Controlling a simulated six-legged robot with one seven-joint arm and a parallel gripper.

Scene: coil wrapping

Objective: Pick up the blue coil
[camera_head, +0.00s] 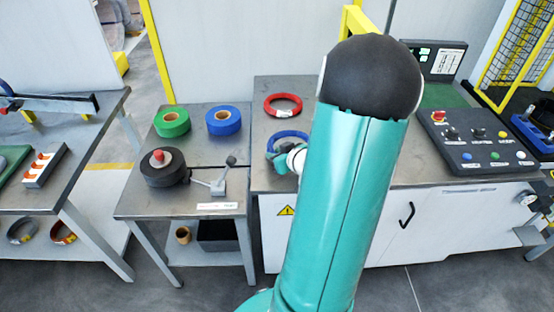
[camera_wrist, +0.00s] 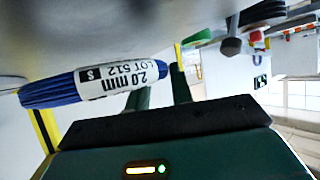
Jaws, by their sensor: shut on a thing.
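The blue coil (camera_head: 289,134) is a ring of blue wire at the worktop's front left, partly hidden behind my gripper and arm in the head view. In the wrist view the blue coil (camera_wrist: 48,93) shows edge-on with a white label reading "2.0 mm LOT 512". My gripper (camera_head: 276,154) is at the coil's near left side. In the wrist view my gripper (camera_wrist: 160,88) has its two fingers at the coil's labelled end, shut on it. I cannot tell whether the coil is clear of the worktop.
A red coil (camera_head: 269,109) lies behind the blue one. On the left table are a green tape roll (camera_head: 172,127), a blue tape roll (camera_head: 223,126) and a black roll (camera_head: 163,177) beside a lever device (camera_head: 215,182). A control panel (camera_head: 480,150) stands at right.

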